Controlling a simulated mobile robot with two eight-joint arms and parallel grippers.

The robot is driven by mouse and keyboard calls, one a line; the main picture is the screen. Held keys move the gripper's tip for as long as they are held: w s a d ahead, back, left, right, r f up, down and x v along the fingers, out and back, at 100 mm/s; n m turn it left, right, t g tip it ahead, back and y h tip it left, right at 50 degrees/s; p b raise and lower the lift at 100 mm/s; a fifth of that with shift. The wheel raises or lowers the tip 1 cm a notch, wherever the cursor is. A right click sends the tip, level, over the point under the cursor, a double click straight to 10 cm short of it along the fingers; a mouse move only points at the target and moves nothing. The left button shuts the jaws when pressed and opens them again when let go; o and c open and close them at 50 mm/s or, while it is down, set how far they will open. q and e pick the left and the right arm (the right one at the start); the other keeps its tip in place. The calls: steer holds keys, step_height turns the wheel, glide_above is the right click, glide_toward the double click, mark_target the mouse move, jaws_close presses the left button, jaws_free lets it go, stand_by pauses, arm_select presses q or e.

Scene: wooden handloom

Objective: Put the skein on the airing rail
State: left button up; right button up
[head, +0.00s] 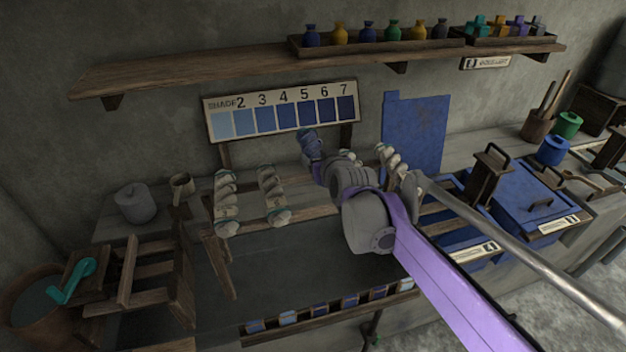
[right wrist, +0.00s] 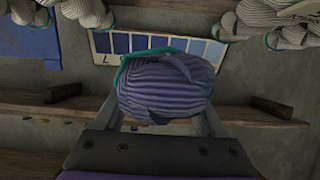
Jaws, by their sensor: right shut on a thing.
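A blue-purple striped skein (head: 307,139) is held up in front of the shade board in the head view. My right gripper (head: 313,158) is shut on it. In the right wrist view the skein (right wrist: 165,90) sits between the two fingers (right wrist: 163,116), with a teal band around its edge. The wooden airing rail (head: 249,223) stands below and behind the gripper, with pale skeins (head: 226,203) hanging over it. The skein is apart from the rail. My right arm hides part of the rail. My left gripper is not in view.
The numbered shade board (head: 283,110) stands close behind the held skein. A wall shelf (head: 200,77) with small bottles runs above. Blue vats (head: 540,205) are at right, a wooden stand (head: 150,275) at left. A gap shows between the two left pale skeins.

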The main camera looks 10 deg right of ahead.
step_height(320, 180, down, 9)
steer(key=s, duration=0.1)
steer(key=shift+r+b, duration=0.15)
steer(key=shift+b, duration=0.25)
steer(key=o, duration=1.5)
